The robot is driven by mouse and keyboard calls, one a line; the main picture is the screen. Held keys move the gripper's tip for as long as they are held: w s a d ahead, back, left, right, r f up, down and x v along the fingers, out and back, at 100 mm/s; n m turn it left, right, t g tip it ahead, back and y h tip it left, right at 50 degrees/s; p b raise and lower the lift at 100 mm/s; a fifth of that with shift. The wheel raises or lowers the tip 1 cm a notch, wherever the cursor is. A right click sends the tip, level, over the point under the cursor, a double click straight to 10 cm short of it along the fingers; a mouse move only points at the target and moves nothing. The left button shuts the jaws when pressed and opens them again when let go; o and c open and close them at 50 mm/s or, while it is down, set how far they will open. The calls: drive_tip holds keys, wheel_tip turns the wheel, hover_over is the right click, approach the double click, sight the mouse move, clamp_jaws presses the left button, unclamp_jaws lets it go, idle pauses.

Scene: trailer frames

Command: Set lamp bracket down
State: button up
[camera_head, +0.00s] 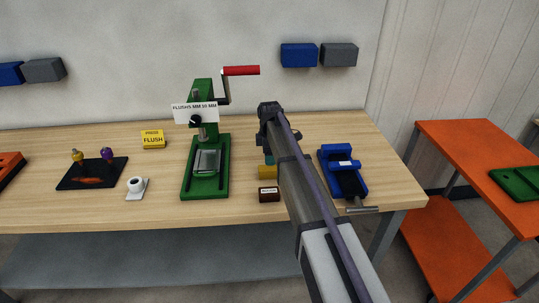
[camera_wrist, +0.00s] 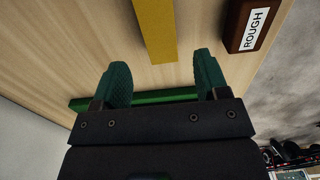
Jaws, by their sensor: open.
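My gripper (camera_wrist: 160,85) is open, with nothing visible between its two green fingers. In the head view its fingers (camera_head: 269,157) are low over the bench, right of the green press, and mostly hidden by my arm. No thing is clearly marked as the lamp bracket. A grey metal piece (camera_head: 207,162) sits on the bed of the green press (camera_head: 188,180); I cannot tell whether it is the bracket. A yellow block (camera_wrist: 156,28) lies just beyond the fingers, and it also shows in the head view (camera_head: 267,172). A green strip (camera_wrist: 150,98) lies behind the fingers.
A brown block labelled ROUGH (camera_wrist: 247,28) is near the yellow block. A blue vise (camera_head: 343,175) stands right of my arm. The press has a red handle (camera_head: 241,70). A white item (camera_head: 136,185), black mat (camera_head: 75,182) and yellow FLUSH sign (camera_head: 153,139) are left.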

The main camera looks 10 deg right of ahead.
sight(270, 168)
wheel_tip(270, 168, up, 6)
drive_tip(key=p, duration=0.4)
drive_tip(key=s+m, duration=1.6)
drive_tip(key=s, duration=1.7)
drive_tip(key=shift+s+m, duration=0.15)
drive_tip(key=shift+m, duration=0.25)
wheel_tip(270, 168, down, 2)
drive_tip(key=shift+f+b, duration=0.1)
drive_tip(key=shift+b, duration=1.1)
